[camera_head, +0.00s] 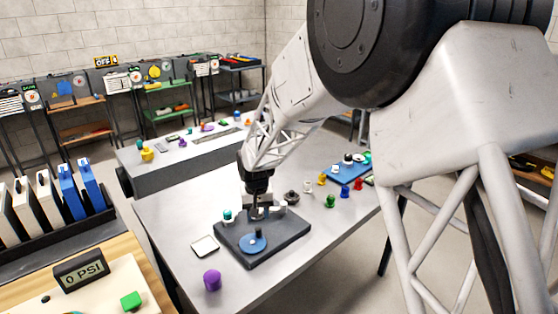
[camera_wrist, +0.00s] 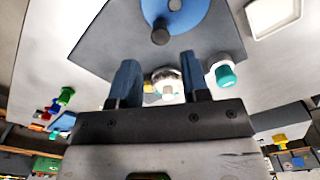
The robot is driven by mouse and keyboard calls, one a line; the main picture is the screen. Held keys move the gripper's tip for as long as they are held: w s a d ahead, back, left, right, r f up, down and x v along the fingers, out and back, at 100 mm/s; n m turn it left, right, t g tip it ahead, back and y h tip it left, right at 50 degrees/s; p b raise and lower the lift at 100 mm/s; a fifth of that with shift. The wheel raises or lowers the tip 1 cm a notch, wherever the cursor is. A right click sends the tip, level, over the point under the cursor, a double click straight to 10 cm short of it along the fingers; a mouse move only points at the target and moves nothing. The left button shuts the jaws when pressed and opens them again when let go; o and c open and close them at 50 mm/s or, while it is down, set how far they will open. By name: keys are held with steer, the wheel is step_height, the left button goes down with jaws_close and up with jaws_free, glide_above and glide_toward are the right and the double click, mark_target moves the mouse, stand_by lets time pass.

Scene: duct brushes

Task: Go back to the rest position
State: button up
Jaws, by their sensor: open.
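My gripper (camera_head: 263,208) is low over a dark grey plate (camera_head: 285,240) on the grey table (camera_head: 175,228). In the wrist view its two blue fingers are apart, and the gripper (camera_wrist: 158,60) is open. A pale round metallic part (camera_wrist: 166,84) shows between the fingers; whether they touch it cannot be told. A blue disc (camera_head: 252,241) with a dark knob lies on the plate, and it also shows in the wrist view (camera_wrist: 190,20). A white piece with a teal end (camera_head: 227,215) stands at the plate's left edge.
A white square tile (camera_head: 205,246) and a purple cylinder (camera_head: 212,280) lie left of the plate. Several coloured pieces, including a green one (camera_head: 330,201), and a blue tray (camera_head: 347,174) are to the right. A long bench (camera_head: 175,168) with small parts stands behind.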

steer(key=s+d+r+m+t, duration=0.1)
steer(key=s+d+r+m, duration=0.1)
steer(key=s+d+r, duration=1.55)
steer(key=s+d, duration=0.6)
steer(key=s, duration=0.4)
steer(key=s+d+r+m+t, duration=0.1)
steer(key=s+d, duration=0.6)
steer(key=s, duration=0.4)
steer(key=shift+r+t, duration=0.3)
steer(key=shift+w, duration=0.15)
